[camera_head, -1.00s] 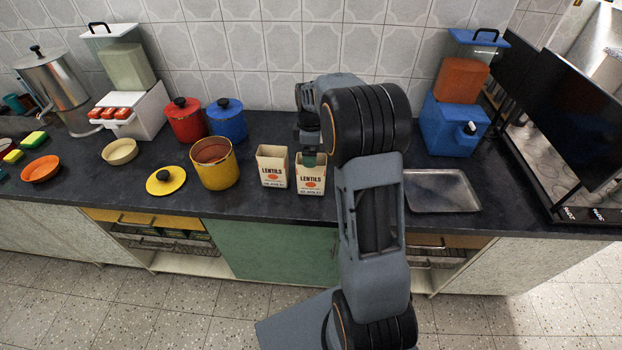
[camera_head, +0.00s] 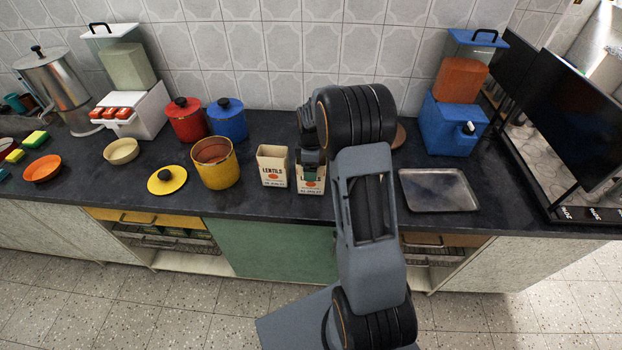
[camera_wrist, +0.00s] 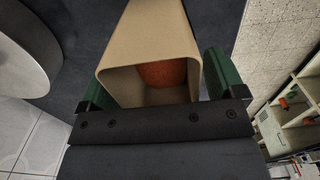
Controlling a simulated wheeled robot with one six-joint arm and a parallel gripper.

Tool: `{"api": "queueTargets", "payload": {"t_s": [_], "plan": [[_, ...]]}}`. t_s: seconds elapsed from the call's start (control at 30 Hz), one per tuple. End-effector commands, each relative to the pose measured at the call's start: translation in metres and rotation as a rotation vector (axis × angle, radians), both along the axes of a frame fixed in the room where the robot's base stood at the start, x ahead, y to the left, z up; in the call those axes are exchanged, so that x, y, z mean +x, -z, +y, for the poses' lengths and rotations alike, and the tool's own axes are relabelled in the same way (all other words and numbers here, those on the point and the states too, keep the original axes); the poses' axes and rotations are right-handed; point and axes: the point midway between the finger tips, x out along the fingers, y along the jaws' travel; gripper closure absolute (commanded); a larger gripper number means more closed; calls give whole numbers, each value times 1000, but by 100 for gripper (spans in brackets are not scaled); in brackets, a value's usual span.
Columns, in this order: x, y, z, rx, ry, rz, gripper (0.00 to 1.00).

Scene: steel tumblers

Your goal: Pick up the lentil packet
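Two cream, open-topped lentil packets with "LENTILS" print and an orange mark stand upright side by side on the dark counter in the head view: the left packet (camera_head: 272,167) and the right packet (camera_head: 311,186). My gripper (camera_head: 312,166) is down over the right packet, hiding its upper part. In the wrist view the right packet (camera_wrist: 160,45) lies between the green fingers of my gripper (camera_wrist: 158,88), with orange-red contents inside. The fingers are spread to either side of it; a narrow gap shows at the right finger, and contact on the left is unclear.
A yellow pot (camera_head: 217,172) and its yellow lid (camera_head: 166,180) sit left of the packets. Red (camera_head: 186,125) and blue (camera_head: 227,122) canisters stand behind. A metal tray (camera_head: 438,190) lies to the right. The counter's front edge is close to the packets.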

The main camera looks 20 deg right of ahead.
Motion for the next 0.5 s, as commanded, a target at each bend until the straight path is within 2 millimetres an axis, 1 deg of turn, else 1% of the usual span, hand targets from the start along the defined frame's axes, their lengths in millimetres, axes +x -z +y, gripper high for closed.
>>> {"api": "queueTargets", "payload": {"t_s": [0.03, 0.07, 0.5], "plan": [[0, 0, 0, 0, 0, 0, 16], [0, 0, 0, 0, 0, 0, 19], [0, 0, 0, 0, 0, -1, 61]]}}
